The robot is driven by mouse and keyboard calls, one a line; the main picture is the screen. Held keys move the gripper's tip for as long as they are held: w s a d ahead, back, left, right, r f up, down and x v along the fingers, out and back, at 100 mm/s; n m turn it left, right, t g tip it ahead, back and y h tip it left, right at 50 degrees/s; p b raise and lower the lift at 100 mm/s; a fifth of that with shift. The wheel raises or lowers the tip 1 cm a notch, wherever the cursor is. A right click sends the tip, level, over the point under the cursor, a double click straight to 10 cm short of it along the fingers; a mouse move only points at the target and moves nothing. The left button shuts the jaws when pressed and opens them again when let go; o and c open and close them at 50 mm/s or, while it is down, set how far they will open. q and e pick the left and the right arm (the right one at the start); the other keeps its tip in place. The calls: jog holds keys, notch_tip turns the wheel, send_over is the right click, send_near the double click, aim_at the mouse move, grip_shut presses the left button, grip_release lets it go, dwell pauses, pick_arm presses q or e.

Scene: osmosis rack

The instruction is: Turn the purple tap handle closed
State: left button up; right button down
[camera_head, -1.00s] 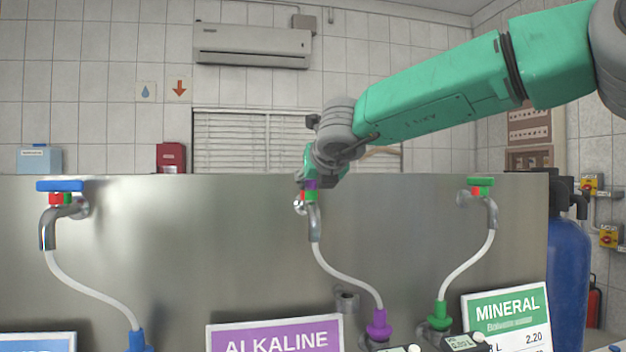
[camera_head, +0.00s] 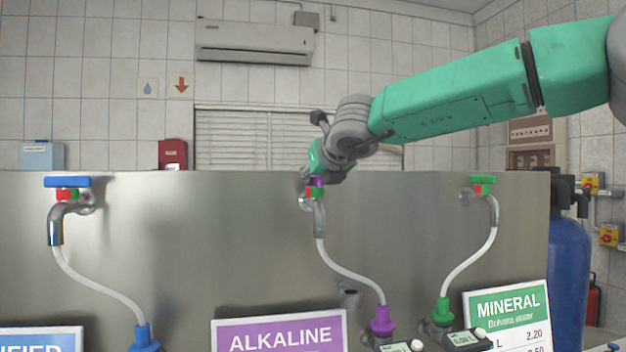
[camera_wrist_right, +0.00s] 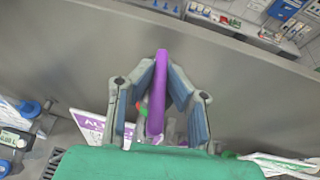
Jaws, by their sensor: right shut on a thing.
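The purple tap handle (camera_wrist_right: 158,85) shows as a long bar between the two fingers of my right gripper (camera_wrist_right: 160,90) in the right wrist view. The right gripper is shut on it. In the head view the gripper (camera_head: 318,172) is at the middle tap (camera_head: 318,210), and only a small bit of purple handle (camera_head: 317,182) shows above a red and green collar (camera_head: 314,193). The rest of the handle is hidden by the gripper and wrist. My left gripper is not in view.
A blue-handled tap (camera_head: 68,182) stands to the left and a green-handled tap (camera_head: 483,181) to the right, on the same steel panel (camera_head: 200,240). Hoses run down to coloured fittings. ALKALINE (camera_head: 280,335) and MINERAL (camera_head: 508,310) signs stand in front.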

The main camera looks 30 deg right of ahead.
jog(key=n+y, duration=0.2)
jog(key=y, duration=0.1)
jog(key=n+y, duration=0.2)
jog(key=shift+w+d+f, duration=0.1)
jog(key=shift+d+f, duration=0.1)
jog(key=shift+f, duration=0.05)
jog(key=n+g+y, duration=0.2)
jog(key=n+y, duration=0.1)
jog(key=y, duration=0.1)
jog(key=shift+n, duration=0.4)
jog(key=n+g+y, duration=0.3)
jog(key=n, duration=0.1)
jog(key=shift+a+y, duration=0.15)
jog(key=shift+y, duration=0.25)
jog(key=shift+r+n+g+y, duration=0.1)
jog(key=shift+n+g+y, duration=0.5)
jog(key=shift+n+g, duration=1.2)
jog(key=c, duration=1.6)
grip_release()
jog(key=shift+w, duration=0.1)
jog(key=shift+r, duration=0.1)
